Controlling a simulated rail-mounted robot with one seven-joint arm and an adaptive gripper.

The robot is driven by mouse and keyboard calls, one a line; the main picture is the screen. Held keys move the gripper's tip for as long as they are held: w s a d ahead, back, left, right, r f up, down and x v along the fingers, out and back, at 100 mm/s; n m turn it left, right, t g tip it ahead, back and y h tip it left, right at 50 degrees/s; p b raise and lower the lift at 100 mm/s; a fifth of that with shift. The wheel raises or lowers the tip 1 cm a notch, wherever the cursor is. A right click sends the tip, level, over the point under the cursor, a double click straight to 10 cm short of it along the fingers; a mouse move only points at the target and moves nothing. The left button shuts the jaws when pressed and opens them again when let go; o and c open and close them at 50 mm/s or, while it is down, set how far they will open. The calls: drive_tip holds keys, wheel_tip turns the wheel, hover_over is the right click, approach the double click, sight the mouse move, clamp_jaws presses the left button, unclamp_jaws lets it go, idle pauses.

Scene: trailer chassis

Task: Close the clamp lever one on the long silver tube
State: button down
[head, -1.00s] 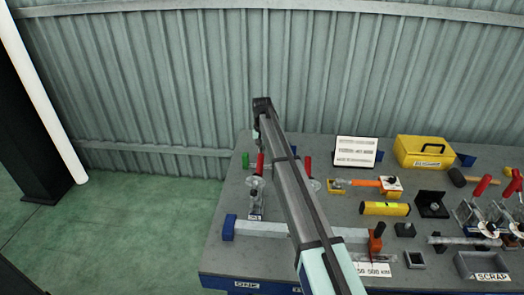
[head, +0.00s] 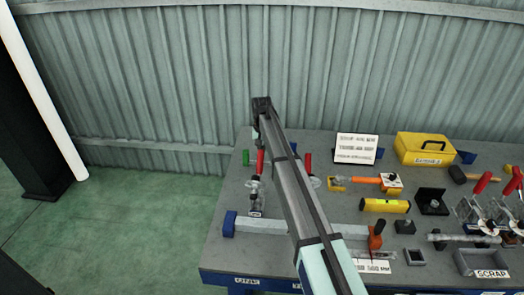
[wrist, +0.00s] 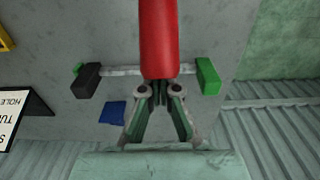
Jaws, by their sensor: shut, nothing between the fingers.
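The long silver tube (head: 262,228) lies along the bench front, with a blue block (head: 229,224) at its left end. A clamp with a red lever (head: 260,161) stands behind the tube's left part; the lever points up. My arm crosses in front of the tube's middle and hides part of it. In the wrist view the red lever (wrist: 158,38) reaches from the top edge down to my gripper (wrist: 160,94). My gripper is shut and empty, with its fingertips at the lever's end. I cannot tell whether they touch it. A second red lever (head: 308,162) stands right of my arm.
A bar clamp with a green end (wrist: 208,76) lies near my gripper. A sign (head: 356,148), yellow toolbox (head: 424,149), yellow level (head: 386,206) and orange-handled tool (head: 365,181) are to the right. More clamps (head: 484,215) and a scrap bin (head: 482,262) are farther right. A corrugated wall stands behind.

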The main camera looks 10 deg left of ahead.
drive_tip(key=shift+s+r+p, duration=0.55)
drive_tip(key=shift+s+r, duration=0.75)
drive_tip(key=shift+s, duration=0.05)
drive_tip(key=shift+s, duration=0.1)
drive_tip(key=shift+s+r+p, duration=0.25)
drive_tip(key=shift+s+r, duration=0.25)
drive_tip(key=shift+s, duration=0.25)
drive_tip(key=shift+s+r+p, duration=0.25)
drive_tip(key=shift+s+r, duration=0.2)
drive_tip(key=shift+s, duration=0.25)
drive_tip(key=shift+s, duration=0.1)
drive_tip(key=shift+s+r+p, duration=0.2)
drive_tip(key=shift+s+r, duration=0.15)
drive_tip(key=shift+s, duration=0.45)
drive_tip(key=shift+s+r+p, duration=0.2)
drive_tip(key=shift+s+r, duration=0.1)
drive_tip(key=shift+s, duration=0.7)
